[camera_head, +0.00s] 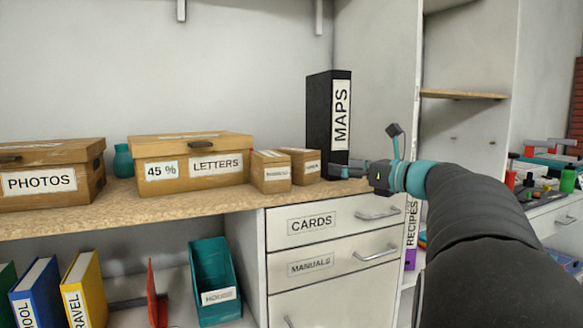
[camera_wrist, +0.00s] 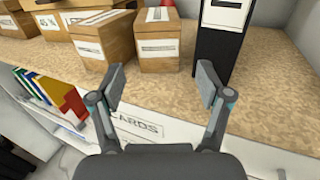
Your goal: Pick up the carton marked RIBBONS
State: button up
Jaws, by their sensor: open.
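Two small brown cartons stand side by side on the wooden shelf top, right of the LETTERS box. The left carton (camera_head: 271,174) and the right carton (camera_head: 307,167) each bear a small white label too small to read surely, so I cannot tell which says RIBBONS. In the wrist view the left carton (camera_wrist: 103,38) and the right carton (camera_wrist: 158,50) stand beyond my fingertips. My gripper (camera_head: 348,169) is open and empty, to the right of both cartons in the head view. In the wrist view my gripper (camera_wrist: 161,84) points at the right carton, with a gap between.
A black MAPS binder (camera_head: 329,118) stands close beside the right carton. The LETTERS box (camera_head: 191,161), a teal vase (camera_head: 122,161) and the PHOTOS box (camera_head: 50,178) stand further left. Drawers (camera_head: 325,262) lie below the shelf top. Bare wood (camera_wrist: 262,100) shows at right.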

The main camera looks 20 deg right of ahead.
aim_at(313, 165)
jog(key=x, duration=0.6)
jog(key=shift+a, duration=0.1)
jog(key=shift+f+x, duration=0.2)
jog(key=shift+x, duration=1.15)
jog(key=shift+f+x, duration=0.2)
jog(key=shift+x, duration=1.15)
jog(key=c, duration=0.9)
